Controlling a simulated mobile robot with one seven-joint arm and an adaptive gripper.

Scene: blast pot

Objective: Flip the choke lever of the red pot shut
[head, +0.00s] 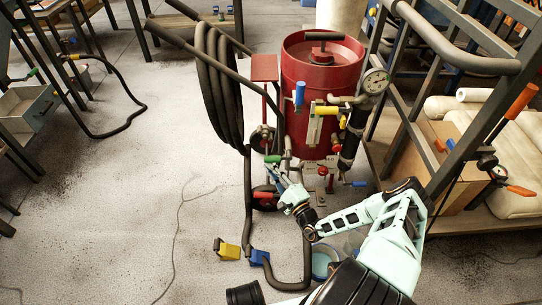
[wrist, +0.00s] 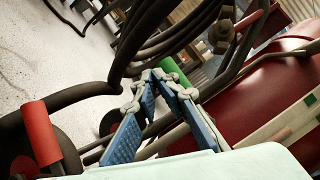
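The red pot (head: 321,95) stands upright at the top centre in the head view, and its red wall (wrist: 275,95) fills the right of the wrist view. Its front carries a blue handle (head: 300,93), a yellow handle (head: 327,110) and a red knob (head: 337,148). I cannot tell which handle is the choke lever. My gripper (head: 274,173) is low at the pot's front left, just below a green handle (head: 272,158). In the wrist view my fingertips (wrist: 158,80) come close together beside the green handle (wrist: 171,69). I cannot tell whether they touch it.
Thick black hose coils (head: 215,85) hang left of the pot. A metal rack (head: 440,130) and shelf stand close on the right. A yellow block (head: 228,250) and a blue one (head: 260,258) sit on the floor. A red grip (wrist: 40,133) shows left of my fingers.

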